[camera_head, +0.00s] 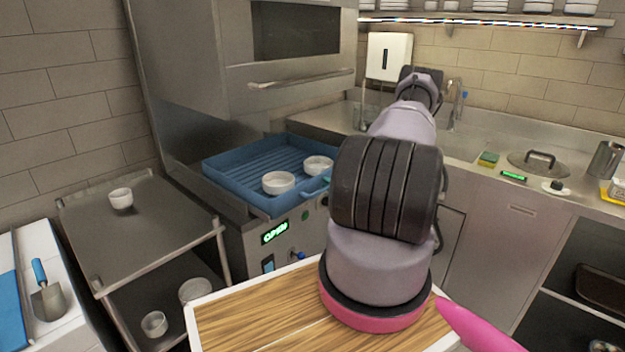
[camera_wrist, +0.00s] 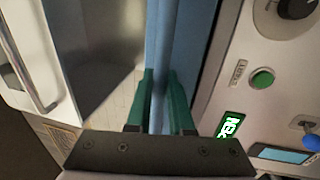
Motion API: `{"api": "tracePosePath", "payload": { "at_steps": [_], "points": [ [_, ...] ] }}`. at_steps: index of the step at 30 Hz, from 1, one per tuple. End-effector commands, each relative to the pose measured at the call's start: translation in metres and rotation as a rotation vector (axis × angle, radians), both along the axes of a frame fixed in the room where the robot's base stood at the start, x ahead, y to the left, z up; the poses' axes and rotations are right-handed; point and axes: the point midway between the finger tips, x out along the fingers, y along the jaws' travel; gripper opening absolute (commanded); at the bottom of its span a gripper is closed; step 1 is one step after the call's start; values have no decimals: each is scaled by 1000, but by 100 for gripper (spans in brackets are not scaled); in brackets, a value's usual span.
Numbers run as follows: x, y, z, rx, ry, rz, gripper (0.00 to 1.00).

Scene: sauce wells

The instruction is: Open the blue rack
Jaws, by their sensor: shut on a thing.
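The blue rack (camera_head: 228,176) is a shallow ribbed tray standing out from the front of the steel machine in the head view. It holds two white ramekins, one on the left (camera_head: 278,183) and one on the right (camera_head: 318,165). In the wrist view a blue strip of the rack (camera_wrist: 165,40) runs between the two green fingers of my gripper (camera_wrist: 161,80). My gripper is shut on this strip at the rack's front side. In the head view my arm hides most of the gripper, with only a bit of green showing beside the rack.
A green lit OPEN sign (camera_head: 274,232) and knobs are on the panel below the rack. A grey cart (camera_head: 95,235) with a white ramekin (camera_head: 121,198) on top stands at left. A wooden board (camera_head: 250,325) lies in front. A sink counter (camera_head: 480,165) runs along the right.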

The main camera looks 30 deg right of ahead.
Motion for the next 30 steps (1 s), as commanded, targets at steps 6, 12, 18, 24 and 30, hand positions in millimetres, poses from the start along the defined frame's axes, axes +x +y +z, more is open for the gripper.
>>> {"api": "tracePosePath", "payload": {
  "at_steps": [6, 12, 18, 24, 30],
  "points": [
    [-50, -19, -1, 1, 2, -4, 0],
    [-80, -29, -1, 0, 2, -2, 0],
    [-95, -34, -1, -1, 1, 1, 0],
    [-100, -36, -1, -1, 2, 1, 0],
    [-100, -36, -1, -1, 2, 1, 0]
  ]
}}
